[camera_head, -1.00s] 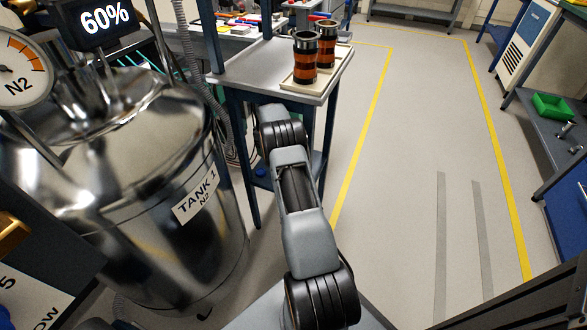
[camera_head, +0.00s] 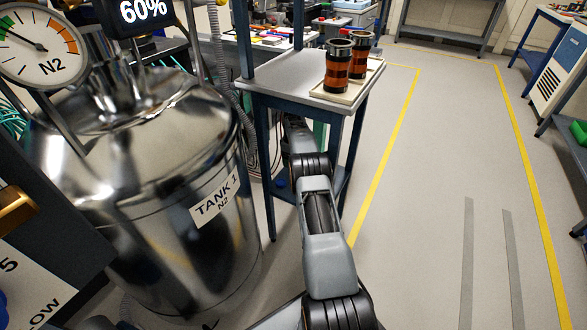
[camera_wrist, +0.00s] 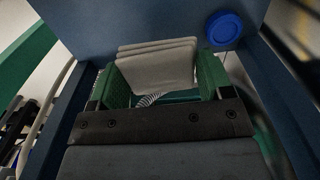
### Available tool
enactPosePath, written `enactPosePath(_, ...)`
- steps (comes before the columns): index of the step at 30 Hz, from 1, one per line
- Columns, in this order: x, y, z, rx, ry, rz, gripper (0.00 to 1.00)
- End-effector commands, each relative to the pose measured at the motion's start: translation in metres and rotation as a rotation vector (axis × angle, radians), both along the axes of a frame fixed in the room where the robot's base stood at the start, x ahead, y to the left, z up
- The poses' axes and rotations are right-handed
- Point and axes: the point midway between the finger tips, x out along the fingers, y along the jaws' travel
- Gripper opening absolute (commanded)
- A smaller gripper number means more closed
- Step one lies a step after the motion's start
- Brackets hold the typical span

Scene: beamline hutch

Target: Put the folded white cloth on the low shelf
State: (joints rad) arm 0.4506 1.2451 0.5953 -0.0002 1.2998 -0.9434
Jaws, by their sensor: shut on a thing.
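The folded white cloth (camera_wrist: 158,66) shows in the wrist view as a stack of pale layers. My gripper (camera_wrist: 160,84) is shut on it, with a green finger on each side. A blue-grey flat surface (camera_wrist: 130,20), which looks like the low shelf, lies beyond the cloth. I cannot tell whether the cloth touches it. In the head view my arm reaches in beneath the top of the blue-legged table (camera_head: 290,72). My gripper and the cloth are hidden there, and little of the low shelf shows between the legs.
A round blue object (camera_wrist: 225,30) sits on the surface right of the cloth. Two orange-and-black cylinders (camera_head: 338,66) stand on a tray on the tabletop. The steel tank (camera_head: 170,190) is close on the left. The floor right of the table is clear.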

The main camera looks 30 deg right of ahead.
Motion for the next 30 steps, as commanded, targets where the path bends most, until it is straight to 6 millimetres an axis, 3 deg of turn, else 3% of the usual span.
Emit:
enactPosePath(9,0.0,0.0,-0.044,0.0,0.001,-0.001,0.47)
enactPosePath(30,0.0,0.0,-0.056,0.0,0.0,-0.001,0.47)
